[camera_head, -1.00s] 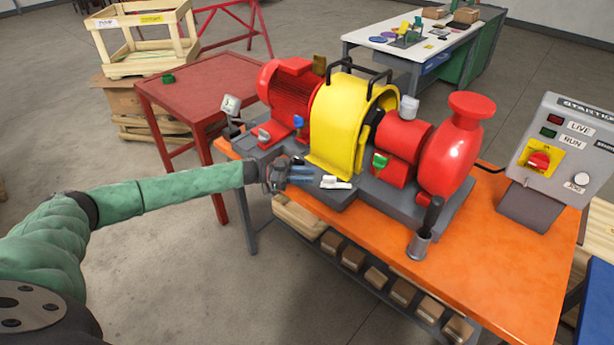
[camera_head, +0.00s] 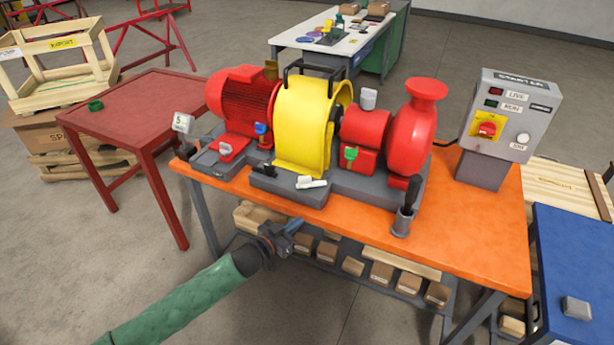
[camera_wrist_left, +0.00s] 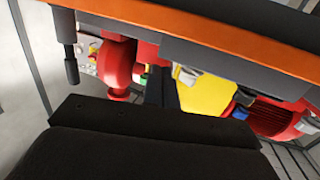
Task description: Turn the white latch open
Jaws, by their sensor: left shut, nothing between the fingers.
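The white latch (camera_head: 311,183) sits on the grey base in front of the yellow guard (camera_head: 302,130). Its handle lies low and points to the right. A white piece that looks like this latch shows in the left wrist view (camera_wrist_left: 187,76), small and partly hidden. My left gripper (camera_head: 294,225) is shut and empty. It is below and in front of the orange table's front edge, apart from the latch. My right gripper is not in view.
A red motor (camera_head: 243,100) and red pump (camera_head: 410,135) flank the guard. A dark handle stands in a grey cup (camera_head: 402,222) at the table's front. The control box (camera_head: 507,115) is at the right. Boxes (camera_head: 382,274) fill the lower shelf.

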